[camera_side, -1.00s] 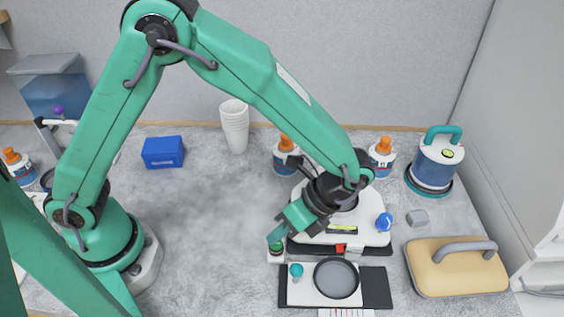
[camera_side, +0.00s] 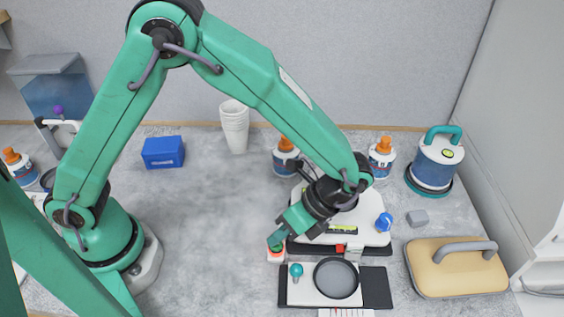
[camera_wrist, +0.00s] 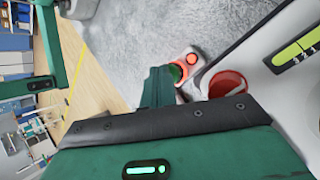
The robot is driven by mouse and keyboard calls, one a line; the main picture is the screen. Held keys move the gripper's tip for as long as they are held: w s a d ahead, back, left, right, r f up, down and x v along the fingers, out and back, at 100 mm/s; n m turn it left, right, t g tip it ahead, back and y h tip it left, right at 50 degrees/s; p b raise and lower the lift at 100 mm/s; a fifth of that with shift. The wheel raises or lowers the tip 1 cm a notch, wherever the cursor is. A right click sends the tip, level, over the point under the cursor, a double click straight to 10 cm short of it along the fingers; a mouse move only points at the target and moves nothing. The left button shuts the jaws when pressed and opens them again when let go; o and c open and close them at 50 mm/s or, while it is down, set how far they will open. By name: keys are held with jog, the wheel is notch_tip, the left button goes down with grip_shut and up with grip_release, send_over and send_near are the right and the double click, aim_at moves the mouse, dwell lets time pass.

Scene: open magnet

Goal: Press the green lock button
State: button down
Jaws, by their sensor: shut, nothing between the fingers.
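The green lock button (camera_side: 276,247) is on a small white block (camera_side: 276,260) left of the white device. My gripper (camera_side: 275,239) is shut and empty, pointing down with its tip right at the button and covering part of it. The tip looks to be on the button, though exact contact is hidden. A red spot beside the button glows on the block, and it also shows in the wrist view.
The white device (camera_side: 372,231) has a blue knob and a yellow-green display. In front of it lies a tray with a round grey dish (camera_side: 335,278) and a teal knob (camera_side: 295,270). A tan lid (camera_side: 450,270) is at right. Bottles stand behind. The bench left of the button is clear.

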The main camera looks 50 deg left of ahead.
jog(key=shift+r, duration=0.6)
dwell(0.3)
jog(key=shift+r, duration=2.85)
